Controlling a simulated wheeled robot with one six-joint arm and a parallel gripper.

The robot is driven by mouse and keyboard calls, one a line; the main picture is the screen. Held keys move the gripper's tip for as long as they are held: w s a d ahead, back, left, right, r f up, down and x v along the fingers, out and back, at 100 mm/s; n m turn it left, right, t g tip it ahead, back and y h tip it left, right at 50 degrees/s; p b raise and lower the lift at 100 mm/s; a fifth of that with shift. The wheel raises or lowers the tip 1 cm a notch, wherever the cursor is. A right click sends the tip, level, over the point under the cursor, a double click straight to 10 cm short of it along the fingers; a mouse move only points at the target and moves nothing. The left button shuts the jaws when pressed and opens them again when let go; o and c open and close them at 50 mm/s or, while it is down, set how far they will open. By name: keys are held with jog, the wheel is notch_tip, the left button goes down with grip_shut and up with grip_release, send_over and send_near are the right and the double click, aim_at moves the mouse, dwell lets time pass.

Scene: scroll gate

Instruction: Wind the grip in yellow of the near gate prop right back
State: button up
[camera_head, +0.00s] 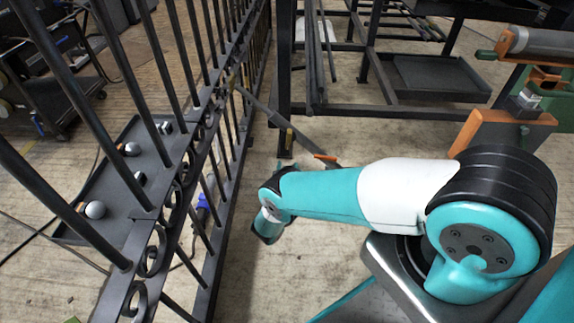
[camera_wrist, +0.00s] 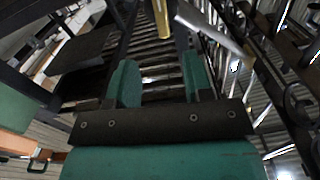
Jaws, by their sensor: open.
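In the wrist view my gripper (camera_wrist: 160,80) is open, its two teal fingers apart with nothing between them. A yellow upright piece (camera_wrist: 161,18) shows beyond the fingers at the top of that view, apart from them; I cannot tell for sure that it is the grip. A pale grey bar (camera_wrist: 212,36) slants beside it. In the head view a grey prop bar (camera_head: 270,112) slopes from the dark scroll gate (camera_head: 205,105) down to an orange piece (camera_head: 325,157). My arm's end hangs right of the gate; the fingertips are unclear there.
A dark tray (camera_head: 125,170) with several small knobs lies beyond the gate bars. A dark metal frame (camera_head: 375,108) stands at the back. A bench with an orange block (camera_head: 500,130) stands at the right. Some bare floor (camera_head: 330,240) lies beside my arm.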

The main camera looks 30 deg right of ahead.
jog(key=shift+p+v, duration=0.9)
jog(key=shift+v, duration=0.6)
